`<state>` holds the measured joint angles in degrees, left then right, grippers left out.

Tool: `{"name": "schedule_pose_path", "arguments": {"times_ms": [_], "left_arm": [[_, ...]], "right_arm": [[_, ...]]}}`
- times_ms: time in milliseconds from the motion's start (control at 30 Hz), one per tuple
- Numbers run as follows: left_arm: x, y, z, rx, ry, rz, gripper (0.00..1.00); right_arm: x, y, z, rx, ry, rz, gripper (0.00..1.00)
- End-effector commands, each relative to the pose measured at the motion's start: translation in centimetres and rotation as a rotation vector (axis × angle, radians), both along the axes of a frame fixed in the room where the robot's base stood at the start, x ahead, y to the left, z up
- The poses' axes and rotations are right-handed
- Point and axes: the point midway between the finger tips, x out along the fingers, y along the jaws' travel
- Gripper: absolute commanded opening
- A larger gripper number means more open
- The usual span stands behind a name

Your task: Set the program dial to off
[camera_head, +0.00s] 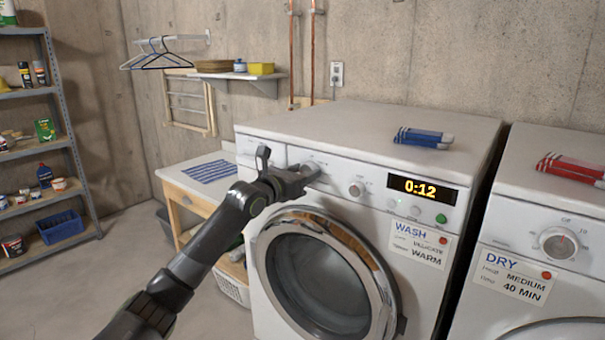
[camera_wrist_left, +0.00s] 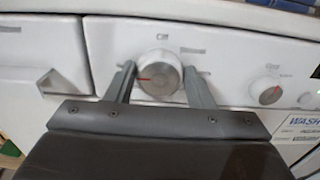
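The program dial (camera_wrist_left: 158,75) is a round silver-white knob on the washer's front panel. In the left wrist view its red mark points left. My left gripper (camera_wrist_left: 158,72) is open, with one finger on each side of the dial. The fingers look slightly apart from the knob; contact cannot be told. In the head view my left gripper (camera_head: 312,172) is at the panel and hides the dial. The washer (camera_head: 330,135) display (camera_head: 422,190) reads 0:12. My right gripper is not in view.
A second knob (camera_head: 357,188) sits right of the dial, with small buttons and a green button (camera_head: 441,218) beyond. The round washer door (camera_head: 322,275) is below. A WASH card (camera_head: 418,244) hangs right. A dryer (camera_head: 550,210) stands beside the washer.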

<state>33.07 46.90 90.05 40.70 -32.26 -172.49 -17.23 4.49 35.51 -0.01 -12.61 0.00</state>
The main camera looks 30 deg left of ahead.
Motion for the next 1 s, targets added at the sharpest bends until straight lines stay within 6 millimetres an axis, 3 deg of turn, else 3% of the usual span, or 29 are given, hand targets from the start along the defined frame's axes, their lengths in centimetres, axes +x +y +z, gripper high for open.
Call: {"name": "schedule_pose_path", "arguments": {"times_ms": [100, 467, 1000], "left_arm": [[0.0, 0.0, 0.0, 0.0, 0.0, 0.0, 0.25], [0.0, 0.1, -0.1, -0.077, 0.006, 0.0, 0.25], [0.0, 0.3, -0.2, -0.534, 0.042, 0.0, 0.25]], "right_arm": [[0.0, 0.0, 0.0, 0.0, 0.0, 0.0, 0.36], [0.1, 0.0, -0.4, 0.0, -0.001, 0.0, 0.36], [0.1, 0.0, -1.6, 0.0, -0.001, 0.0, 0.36]]}}
